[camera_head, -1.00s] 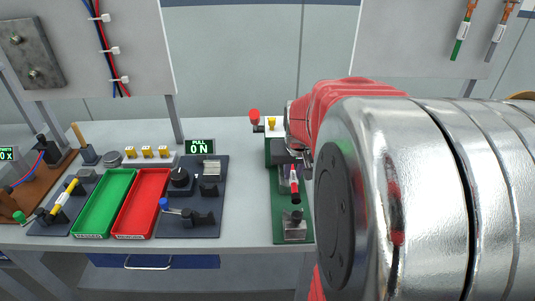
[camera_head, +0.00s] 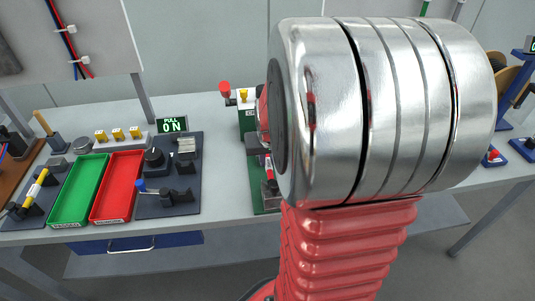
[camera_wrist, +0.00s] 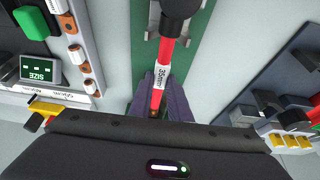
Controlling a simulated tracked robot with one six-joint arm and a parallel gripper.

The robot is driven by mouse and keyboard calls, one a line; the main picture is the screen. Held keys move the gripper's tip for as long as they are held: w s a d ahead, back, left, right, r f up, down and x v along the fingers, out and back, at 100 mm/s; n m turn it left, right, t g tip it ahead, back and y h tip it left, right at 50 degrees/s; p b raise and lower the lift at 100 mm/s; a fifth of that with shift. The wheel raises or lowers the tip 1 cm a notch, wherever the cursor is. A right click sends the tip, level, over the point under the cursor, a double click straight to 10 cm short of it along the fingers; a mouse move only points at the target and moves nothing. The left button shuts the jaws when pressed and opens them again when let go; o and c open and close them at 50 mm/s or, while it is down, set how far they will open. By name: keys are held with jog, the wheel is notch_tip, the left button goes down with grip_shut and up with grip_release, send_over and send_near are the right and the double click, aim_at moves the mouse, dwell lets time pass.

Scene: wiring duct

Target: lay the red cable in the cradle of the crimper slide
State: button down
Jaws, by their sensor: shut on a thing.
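The red cable (camera_wrist: 158,88) has a white printed sleeve and a black end. In the wrist view my gripper (camera_wrist: 160,100) is shut on it, with dark purple fingers on both sides. The black end lies over or in a grey metal bracket (camera_wrist: 153,22), which looks like the cradle, on the green base (camera_wrist: 208,35). I cannot tell whether the cable rests there or hangs just above. In the head view the crimper (camera_head: 246,113) stands on its green base, and my arm hides much of it. A bit of the red cable (camera_head: 269,171) shows beside my arm.
Left of the crimper are a dark fixture plate (camera_head: 187,205), a red tray (camera_head: 118,188), a green tray (camera_head: 78,190) and a PULL display (camera_head: 172,124). A strip of bare bench lies between the plate and the crimper. Cable reels (camera_head: 505,75) stand at right.

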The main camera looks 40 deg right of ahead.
jog(key=shift+f, duration=0.55)
jog(key=c, duration=1.6)
grip_release()
jog(key=v, duration=1.3)
jog(key=shift+a+r, duration=0.1)
jog(key=shift+r, duration=0.3)
jog(key=shift+s, duration=0.1)
